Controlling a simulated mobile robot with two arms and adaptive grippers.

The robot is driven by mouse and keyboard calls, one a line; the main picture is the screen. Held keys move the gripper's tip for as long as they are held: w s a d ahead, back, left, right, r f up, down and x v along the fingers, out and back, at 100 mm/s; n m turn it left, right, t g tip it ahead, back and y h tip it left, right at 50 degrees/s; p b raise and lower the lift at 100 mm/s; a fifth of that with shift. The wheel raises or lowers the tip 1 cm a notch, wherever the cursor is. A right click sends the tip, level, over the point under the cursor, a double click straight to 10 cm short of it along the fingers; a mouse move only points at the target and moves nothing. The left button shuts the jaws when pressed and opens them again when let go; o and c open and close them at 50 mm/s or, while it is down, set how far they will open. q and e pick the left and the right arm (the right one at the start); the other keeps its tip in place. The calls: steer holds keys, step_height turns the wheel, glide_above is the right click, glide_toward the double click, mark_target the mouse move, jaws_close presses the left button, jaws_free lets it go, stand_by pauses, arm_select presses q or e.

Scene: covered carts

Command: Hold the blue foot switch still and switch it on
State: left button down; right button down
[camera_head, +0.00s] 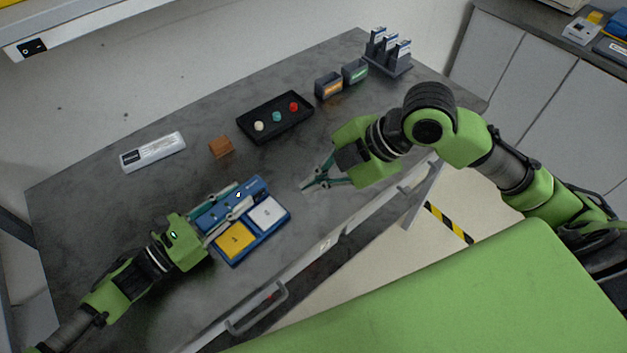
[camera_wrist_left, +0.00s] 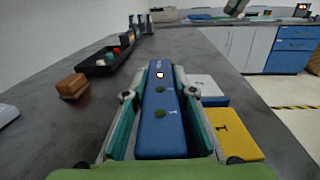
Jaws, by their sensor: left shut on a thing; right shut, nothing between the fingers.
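The blue foot switch (camera_head: 258,190) lies on the grey table, with a yellow pedal (camera_head: 236,240) and a white pedal (camera_head: 266,214) along its front side. My left gripper (camera_head: 243,194) is shut on the raised blue bar at its back, one finger on each side. The left wrist view shows the bar (camera_wrist_left: 162,130) between the fingers, with a small bright lamp (camera_wrist_left: 160,74) towards its far end and two green dots nearer. My right gripper (camera_head: 306,187) is shut and empty, above the table to the right of the switch, apart from it.
Behind are a white labelled box (camera_head: 153,151), a brown block (camera_head: 221,147) and a black tray (camera_head: 249,128) with white, teal and red knobs. The table's front edge is close to the switch.

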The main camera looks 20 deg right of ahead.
arm_select(q)
steer(key=c, duration=1.6)
jaws_free()
